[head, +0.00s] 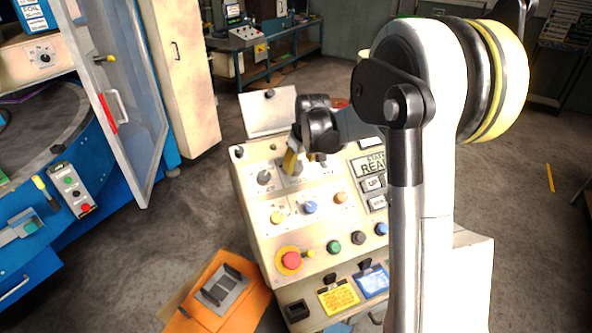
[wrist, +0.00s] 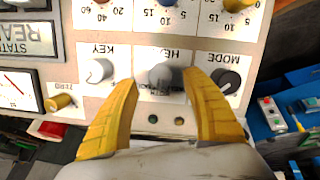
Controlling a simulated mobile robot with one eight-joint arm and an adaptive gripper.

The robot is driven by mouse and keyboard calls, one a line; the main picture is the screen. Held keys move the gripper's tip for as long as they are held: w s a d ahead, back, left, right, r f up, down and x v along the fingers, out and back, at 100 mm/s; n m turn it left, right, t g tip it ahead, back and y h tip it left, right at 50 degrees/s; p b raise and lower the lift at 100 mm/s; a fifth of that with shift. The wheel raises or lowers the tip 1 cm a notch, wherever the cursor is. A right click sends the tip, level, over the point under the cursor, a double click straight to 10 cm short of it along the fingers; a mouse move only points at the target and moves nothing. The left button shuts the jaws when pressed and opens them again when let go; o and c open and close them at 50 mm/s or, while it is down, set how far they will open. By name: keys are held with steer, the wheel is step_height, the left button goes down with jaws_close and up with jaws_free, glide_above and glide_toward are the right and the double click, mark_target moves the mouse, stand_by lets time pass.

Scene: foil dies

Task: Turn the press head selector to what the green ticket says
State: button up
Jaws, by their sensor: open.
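The press head selector is a grey round knob (wrist: 165,77) in the middle of the wrist view, under a partly covered upside-down label starting "HE". My gripper (wrist: 160,80) is open, with one yellow finger on each side of the knob. I cannot tell whether the fingers touch it, nor where the knob points. In the head view my gripper (head: 294,160) is over the top row of the sloping control panel (head: 245,190) and largely hides the selector. A yellow ticket (head: 339,297) and a blue ticket (head: 371,281) hang low on the panel front. I see no readable green ticket; my arm covers that side.
The MODE knob (wrist: 226,80) and KEY knob (wrist: 99,70) flank the selector closely. A red emergency button (head: 291,260) is lower on the panel. A blue machine with an open clear door (head: 130,110) stands left. An orange box (head: 215,300) is by the panel's foot.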

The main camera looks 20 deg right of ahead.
mark_target(298, 168)
steer(key=x, duration=0.5)
steer(key=c, duration=1.2)
